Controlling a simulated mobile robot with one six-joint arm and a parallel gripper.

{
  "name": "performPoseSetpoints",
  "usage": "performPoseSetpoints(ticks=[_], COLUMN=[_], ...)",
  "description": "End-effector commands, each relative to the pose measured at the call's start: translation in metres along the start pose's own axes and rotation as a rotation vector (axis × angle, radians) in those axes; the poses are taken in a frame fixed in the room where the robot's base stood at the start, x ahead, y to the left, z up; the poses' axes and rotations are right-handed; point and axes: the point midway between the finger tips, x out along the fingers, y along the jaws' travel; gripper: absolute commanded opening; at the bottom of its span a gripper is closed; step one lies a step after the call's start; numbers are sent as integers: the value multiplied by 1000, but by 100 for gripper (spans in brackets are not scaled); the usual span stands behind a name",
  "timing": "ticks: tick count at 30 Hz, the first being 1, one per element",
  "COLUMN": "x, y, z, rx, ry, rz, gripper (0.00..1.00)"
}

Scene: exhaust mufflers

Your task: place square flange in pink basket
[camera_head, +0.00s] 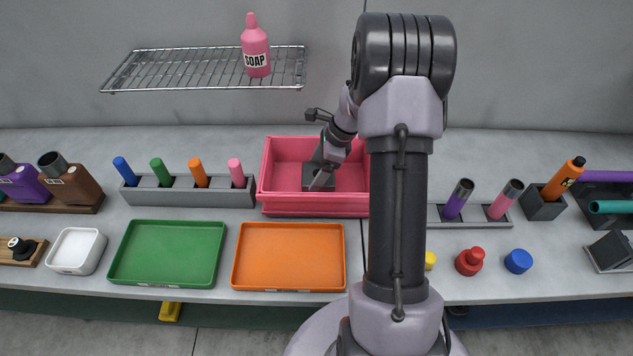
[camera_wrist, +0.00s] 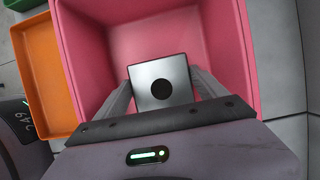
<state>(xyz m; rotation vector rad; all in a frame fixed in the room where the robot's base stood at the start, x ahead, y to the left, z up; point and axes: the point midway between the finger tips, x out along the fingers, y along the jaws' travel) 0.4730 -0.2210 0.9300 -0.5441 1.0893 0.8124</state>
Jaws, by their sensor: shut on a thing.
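The pink basket (camera_head: 315,207) stands at the middle of the bench, behind the orange tray. It fills much of the wrist view (camera_wrist: 225,50). The square flange (camera_wrist: 160,72) is a grey metal square plate with a dark round hole in its middle. My gripper (camera_wrist: 160,88) is shut on the flange, with one finger at each side of it. In the head view my gripper (camera_head: 322,182) is over the basket opening, and the flange there is hard to make out. The wrist view shows the flange inside the basket's outline; its height above the floor is unclear.
An orange tray (camera_head: 290,257) and a green tray (camera_head: 168,253) lie in front and to the left. A grey rack (camera_head: 190,194) with coloured pegs stands left of the basket. A wire shelf (camera_head: 205,70) with a pink soap bottle (camera_head: 256,50) hangs above left.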

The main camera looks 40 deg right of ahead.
Motion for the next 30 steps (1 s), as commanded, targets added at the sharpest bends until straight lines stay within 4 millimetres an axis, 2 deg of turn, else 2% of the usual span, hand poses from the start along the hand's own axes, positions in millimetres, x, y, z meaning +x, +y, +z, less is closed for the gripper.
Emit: performPoseSetpoints(ticks=[1,3,14,15,17,25,28,30], x=[14,25,29,29,28,23,3,-19], y=[1,0,0,0,0,0,-1,-1], z=[-5,-10,-12,-12,-12,-10,-9,-8], rx=[2,2,1,2,2,1,3,2], ry=[-1,0,-1,-1,-1,0,-1,0], rz=[3,1,0,1,1,1,-2,-3], gripper=[9,9,9,87,99,100,100,100])
